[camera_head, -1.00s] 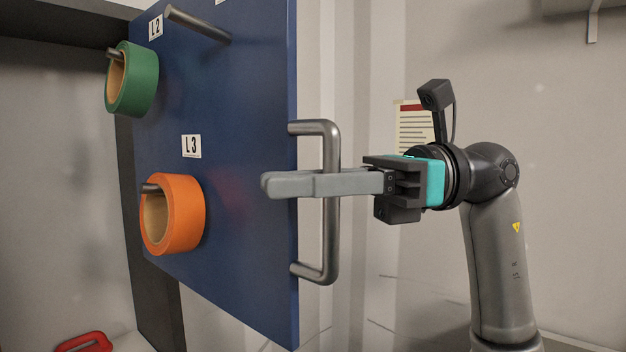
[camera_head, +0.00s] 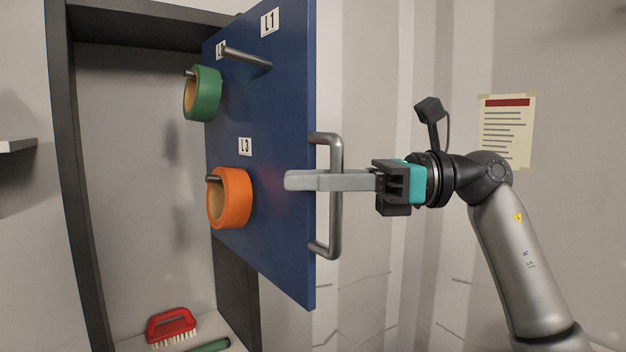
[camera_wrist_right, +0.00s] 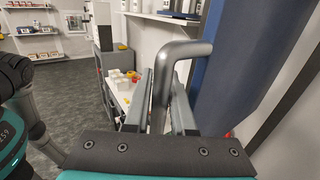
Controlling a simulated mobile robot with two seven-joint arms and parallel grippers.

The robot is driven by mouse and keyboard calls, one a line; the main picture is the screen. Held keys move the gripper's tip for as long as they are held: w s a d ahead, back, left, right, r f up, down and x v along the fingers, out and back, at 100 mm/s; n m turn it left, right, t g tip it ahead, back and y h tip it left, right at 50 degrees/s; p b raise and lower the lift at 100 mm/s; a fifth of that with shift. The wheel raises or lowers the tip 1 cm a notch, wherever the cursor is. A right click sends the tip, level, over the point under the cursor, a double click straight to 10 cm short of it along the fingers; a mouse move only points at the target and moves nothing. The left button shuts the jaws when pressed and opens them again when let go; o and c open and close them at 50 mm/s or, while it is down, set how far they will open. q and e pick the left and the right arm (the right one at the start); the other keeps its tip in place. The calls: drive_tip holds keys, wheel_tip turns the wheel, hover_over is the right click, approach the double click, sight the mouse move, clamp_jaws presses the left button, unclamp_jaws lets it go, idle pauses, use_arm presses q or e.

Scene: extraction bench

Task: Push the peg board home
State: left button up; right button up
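The peg board (camera_head: 275,200) is a dark blue upright panel. It stands out at an angle from a dark frame, and its far edge hides part of the frame. A grey bar handle (camera_head: 336,230) is fixed near its right edge. My right gripper (camera_head: 300,180) has its fingers around the handle's upright bar. In the right wrist view the bar (camera_wrist_right: 161,95) lies between the two fingers, seemingly gripped. An orange tape roll (camera_head: 237,198) hangs by label L3, and a green tape roll (camera_head: 207,93) hangs higher. My left gripper is out of view.
The dark frame (camera_head: 85,200) encloses an open recess left of the board. A red brush (camera_head: 172,326) and a green-handled item (camera_head: 209,346) lie on its floor. A pale shelf (camera_head: 15,146) juts in at the far left. A notice (camera_head: 506,130) hangs on the right wall.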

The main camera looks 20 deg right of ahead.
drive_tip(key=o, duration=0.4)
drive_tip(key=shift+s+d+f, duration=0.1)
drive_tip(key=s+d+b, duration=0.1)
drive_tip(key=d, duration=0.4)
drive_tip(key=s+d+b, duration=0.1)
drive_tip(key=d, duration=0.4)
drive_tip(key=s+d+b, duration=0.1)
drive_tip(key=d, duration=0.3)
drive_tip(key=shift+d+b, duration=0.35)
drive_tip(key=shift+d, duration=0.05)
drive_tip(key=shift+c, duration=0.2)
